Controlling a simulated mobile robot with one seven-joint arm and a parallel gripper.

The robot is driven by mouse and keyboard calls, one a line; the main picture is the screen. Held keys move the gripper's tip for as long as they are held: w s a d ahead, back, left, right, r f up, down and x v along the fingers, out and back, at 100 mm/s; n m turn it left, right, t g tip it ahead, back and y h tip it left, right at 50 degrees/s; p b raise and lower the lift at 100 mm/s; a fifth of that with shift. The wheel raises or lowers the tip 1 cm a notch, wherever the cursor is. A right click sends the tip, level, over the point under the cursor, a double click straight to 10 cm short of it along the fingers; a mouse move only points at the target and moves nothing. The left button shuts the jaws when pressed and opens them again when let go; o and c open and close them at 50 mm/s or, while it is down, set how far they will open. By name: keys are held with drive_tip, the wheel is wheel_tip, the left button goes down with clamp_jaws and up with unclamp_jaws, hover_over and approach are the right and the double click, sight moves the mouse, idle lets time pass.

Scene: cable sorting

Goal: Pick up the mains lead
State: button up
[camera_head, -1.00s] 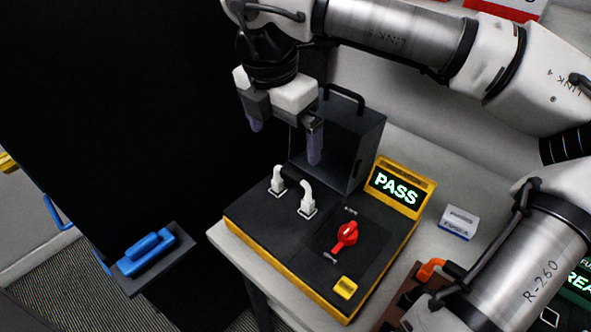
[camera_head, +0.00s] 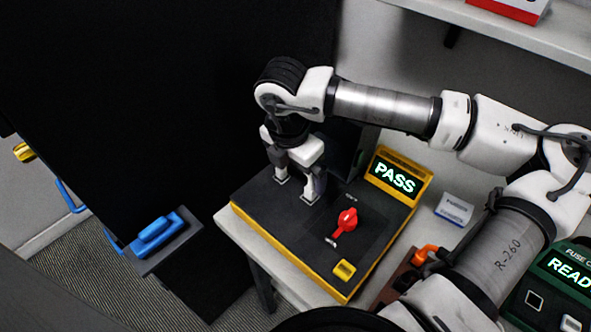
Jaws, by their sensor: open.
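I cannot tell whether the fingers touch the lead.
The tester has a red knob (camera_head: 346,221), a yellow button (camera_head: 344,269) and a lit PASS display (camera_head: 396,179). A dark open box (camera_head: 343,142) stands behind, partly hidden by my arm. A small white-and-blue box (camera_head: 454,208) lies right. A blue handle (camera_head: 155,233) is at left.

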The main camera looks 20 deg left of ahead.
drive_tip(key=shift+f, duration=0.3)
drive_tip(key=c, duration=0.8)
drive_tip(key=shift+r, duration=0.15)
wheel_tip(320, 180, up, 10)
drive_tip(key=shift+r+b, duration=0.1)
drive_tip(key=shift+b, duration=1.1)
drive_tip(key=shift+r+p, duration=0.35)
drive_tip(key=shift+r, duration=0.95)
